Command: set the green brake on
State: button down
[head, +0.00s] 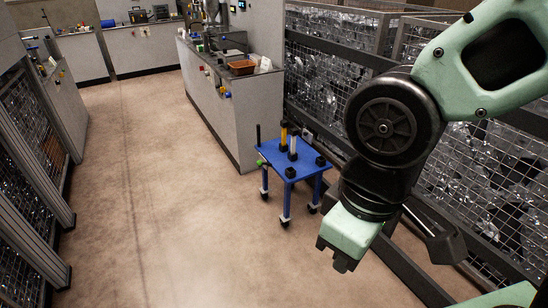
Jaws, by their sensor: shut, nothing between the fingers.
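A small blue cart (290,158) on casters stands on the floor near the middle of the head view, beside the end of a grey counter. A small green piece (261,163), which looks like the green brake, shows at the cart's left edge. It is too small to tell whether it is on or off. A yellow upright post (284,136), a white one (293,147) and black blocks stand on the cart's top. My gripper (338,262) hangs in front of the cart, lower right of it in the picture, pointing down, shut and empty, apart from the brake.
The grey counter (235,120) with a brown tray (241,68) stands behind the cart. Mesh cages (325,85) of shiny scrap line the right side. Mesh panels (40,130) stand at the left. The floor (165,195) left of the cart is clear.

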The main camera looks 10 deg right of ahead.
aim_at(259, 163)
jog(key=i+j+z, duration=0.1)
jog(key=z, duration=0.25)
jog(key=i+j+z, duration=0.2)
jog(key=z, duration=0.15)
jog(key=i+j+z, duration=0.1)
jog(key=i+j, duration=0.2)
jog(key=i+j+z, duration=0.1)
jog(key=i+j, duration=0.2)
jog(key=j, duration=0.15)
jog(key=i+j+z, duration=0.1)
jog(key=i+j, duration=0.15)
jog(key=j, duration=0.2)
jog(key=i+j+z, duration=0.1)
jog(key=i+j, duration=0.15)
jog(key=j, duration=0.15)
jog(key=i+j, duration=0.2)
jog(key=j, duration=0.2)
jog(key=i+j, duration=0.2)
jog(key=j, duration=0.15)
